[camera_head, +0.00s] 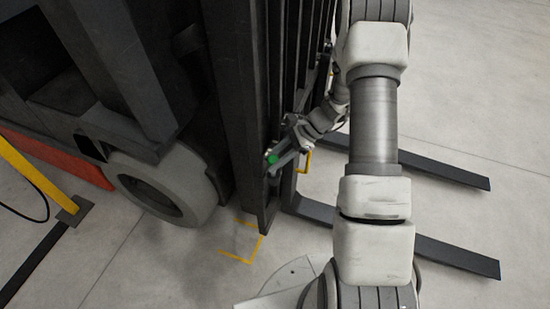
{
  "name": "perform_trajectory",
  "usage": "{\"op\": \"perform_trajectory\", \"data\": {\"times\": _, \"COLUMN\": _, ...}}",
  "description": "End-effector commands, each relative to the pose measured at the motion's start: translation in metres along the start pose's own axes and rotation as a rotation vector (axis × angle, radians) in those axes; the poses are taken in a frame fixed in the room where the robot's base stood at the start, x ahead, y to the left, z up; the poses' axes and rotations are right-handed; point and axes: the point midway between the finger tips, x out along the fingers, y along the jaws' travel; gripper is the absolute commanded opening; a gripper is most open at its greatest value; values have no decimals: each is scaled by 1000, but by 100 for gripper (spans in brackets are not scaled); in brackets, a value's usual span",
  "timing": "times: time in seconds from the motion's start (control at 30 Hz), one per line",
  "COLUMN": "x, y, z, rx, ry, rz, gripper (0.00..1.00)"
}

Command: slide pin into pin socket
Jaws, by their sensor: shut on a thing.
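My gripper (284,157) is at the end of my arm, low beside the dark mast of a forklift. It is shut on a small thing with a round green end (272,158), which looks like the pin. The green end points left, towards the mast's upright, and the fingers hide most of the rest. I cannot tell whether the pin touches the mast. I cannot make out the pin socket; the mast, my gripper or my arm may hide it.
The dark mast upright (240,110) stands close on the left of my gripper. A small yellow part (306,163) is just right of it. Two forks (440,252) reach right, low over the floor. A wheel (165,185) is at left. Open concrete floor (480,90) lies at right.

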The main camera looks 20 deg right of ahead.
Motion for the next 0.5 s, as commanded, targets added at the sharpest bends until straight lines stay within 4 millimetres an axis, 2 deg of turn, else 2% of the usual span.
{"op": "perform_trajectory", "data": {"times": 0.5, "x": 10, "y": 0, "z": -10, "rx": 0, "ry": 0, "rz": 0, "gripper": 0}}
